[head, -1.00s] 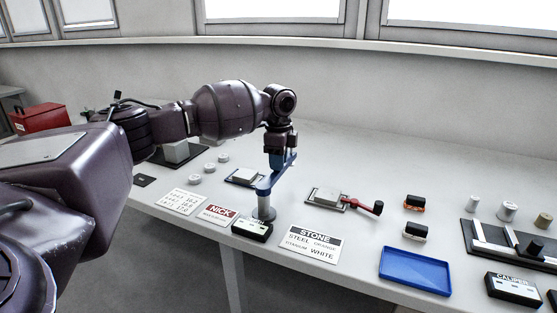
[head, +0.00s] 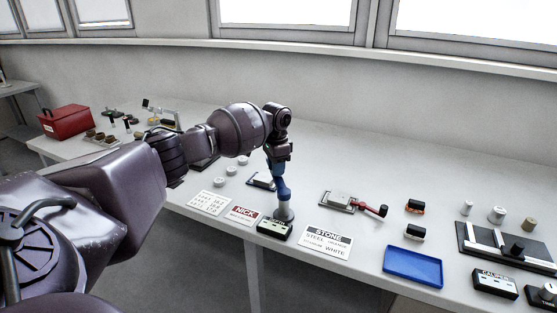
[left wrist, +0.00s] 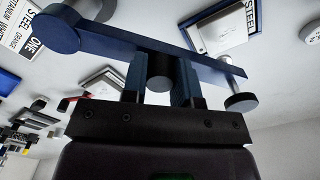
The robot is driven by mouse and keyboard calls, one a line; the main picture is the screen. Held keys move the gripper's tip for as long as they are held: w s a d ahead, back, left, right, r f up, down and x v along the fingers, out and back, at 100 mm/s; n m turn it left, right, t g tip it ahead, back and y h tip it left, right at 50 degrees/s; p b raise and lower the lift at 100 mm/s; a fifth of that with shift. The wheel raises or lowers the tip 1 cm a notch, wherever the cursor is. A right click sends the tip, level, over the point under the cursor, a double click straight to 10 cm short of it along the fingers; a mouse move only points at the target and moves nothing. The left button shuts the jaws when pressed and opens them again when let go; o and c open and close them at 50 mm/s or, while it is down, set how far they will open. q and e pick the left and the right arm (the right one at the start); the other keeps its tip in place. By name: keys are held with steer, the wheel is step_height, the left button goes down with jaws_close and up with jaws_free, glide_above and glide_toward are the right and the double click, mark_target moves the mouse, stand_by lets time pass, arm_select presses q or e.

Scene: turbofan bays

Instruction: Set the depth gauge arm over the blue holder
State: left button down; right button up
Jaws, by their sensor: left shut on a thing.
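The depth gauge is a blue arm (head: 284,192) on a grey post (head: 284,211). In the left wrist view the blue arm (left wrist: 120,38) runs across the top, with a small grey disc (left wrist: 241,102) hanging at its right end. My left gripper (head: 279,168) is shut on the dark round knob (left wrist: 160,70) under the arm. The blue holder (head: 254,184), with a pale block on it, lies just left of the arm, partly hidden by it. It also shows in the left wrist view (left wrist: 190,38). I cannot tell whether the arm's end is over it. My right gripper is not in view.
A small black display box (head: 275,230) stands before the post. Pale discs (head: 231,170) and a red box (head: 65,121) are to the left.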

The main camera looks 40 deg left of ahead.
arm_select(q)
steer(key=shift+s+a+r+n+p, duration=0.15)
steer(key=shift+s+a+n+p, duration=0.05)
steer(key=shift+s+n+p, duration=0.25)
steer(key=shift+a, duration=0.1)
steer(key=shift+n+p, duration=0.25)
steer(key=shift+p, duration=0.1)
steer(key=shift+f, duration=0.2)
steer(key=c, duration=0.9)
jaws_free()
steer(key=shift+s+a, duration=0.1)
step_height(320, 180, up, 11)
steer(key=shift+f+p, duration=0.1)
steer(key=shift+p, duration=0.3)
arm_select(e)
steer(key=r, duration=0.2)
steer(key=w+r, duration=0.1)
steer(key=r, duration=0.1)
